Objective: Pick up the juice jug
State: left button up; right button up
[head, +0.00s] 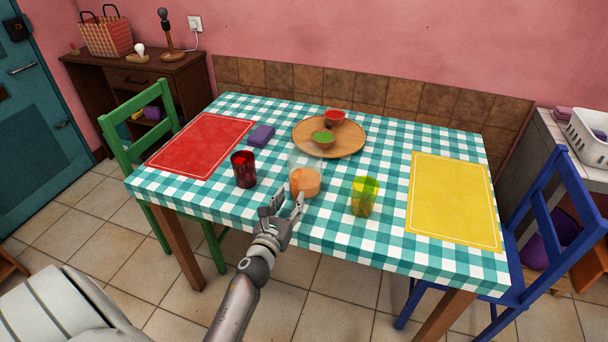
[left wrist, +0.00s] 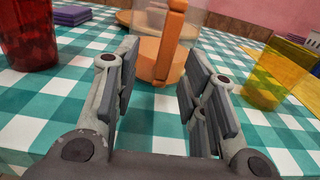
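The juice jug (head: 305,182) is a clear jug with orange juice in its lower part and an orange handle. It stands upright on the checked table near the front edge. In the left wrist view the jug's orange handle (left wrist: 168,45) faces me, just beyond the fingertips. My left gripper (head: 283,203) is open, with its fingers spread to either side of the handle's line and nothing between them. The fingers also show large in the left wrist view (left wrist: 160,85). My right gripper is in neither view.
A red glass (head: 244,170) stands left of the jug and a yellow-green glass (head: 364,196) stands right. Behind is a round wooden tray (head: 352,146) with two small bowls. A red mat (head: 202,145), purple napkins (head: 261,136) and a yellow mat (head: 452,199) lie on the table.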

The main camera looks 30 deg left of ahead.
aim_at(295, 194)
pick_arm(q)
jog(key=x, duration=0.4)
jog(key=shift+w+d, duration=0.2)
jog(key=shift+d, duration=0.05)
grip_shut()
jog(key=shift+r, duration=0.1)
